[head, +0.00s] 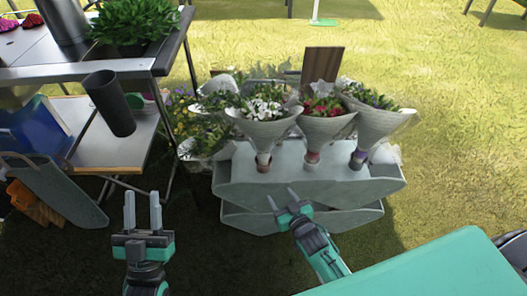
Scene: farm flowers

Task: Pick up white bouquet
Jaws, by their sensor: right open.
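The white bouquet (264,122), white flowers in a pale paper cone, stands upright in the grey tiered stand (290,190). A bouquet with red flowers (326,122) stands to its right, and one with purple flowers (373,122) stands further right. My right gripper (282,199) is open and empty in front of the stand, below and slightly right of the white bouquet's base, not touching the bouquet. My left gripper (143,211) is open and empty, with its fingers pointing away from me, left of the stand.
A metal table (90,69) with a green potted plant (136,22) stands at the left. Yellow flowers (192,120) stand left of the stand. Open grass (460,110) lies to the right.

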